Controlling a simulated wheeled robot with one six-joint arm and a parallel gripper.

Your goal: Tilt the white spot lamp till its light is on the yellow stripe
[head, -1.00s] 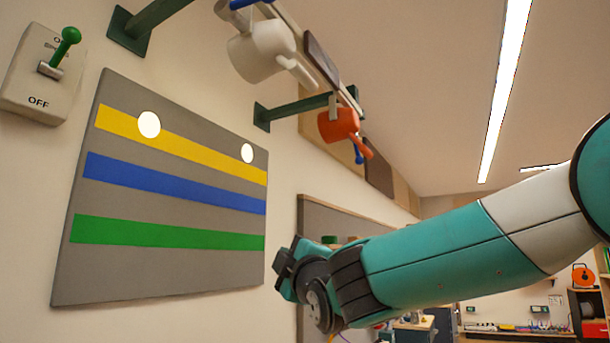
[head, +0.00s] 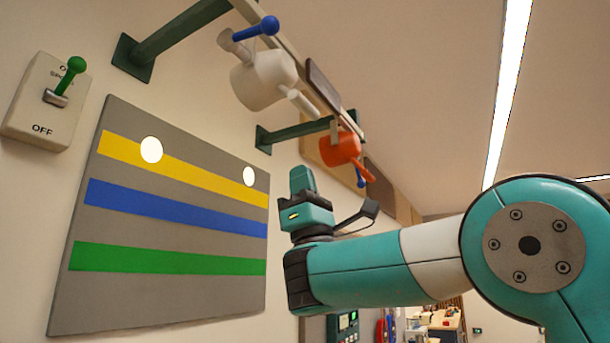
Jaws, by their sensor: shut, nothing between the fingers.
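The white spot lamp (head: 264,82) hangs from the rail at upper middle, with a blue-ended handle (head: 256,29) and a white stem at lower right. On the grey board, one round light spot (head: 151,149) straddles the upper edge of the yellow stripe (head: 200,182). A second spot (head: 249,176) lies on grey, at or just above the stripe's upper edge. I cannot tell which lamp makes which spot. My gripper (head: 302,180) is shut and empty, pointing up, below and right of the white lamp in the picture and apart from it.
An orange lamp (head: 342,149) hangs from the same rail (head: 312,80), above and right of my gripper. Green brackets (head: 180,40) hold the rail to the wall. A switch box (head: 45,103) with a green lever is at left. Blue (head: 180,207) and green (head: 165,259) stripes cross the board.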

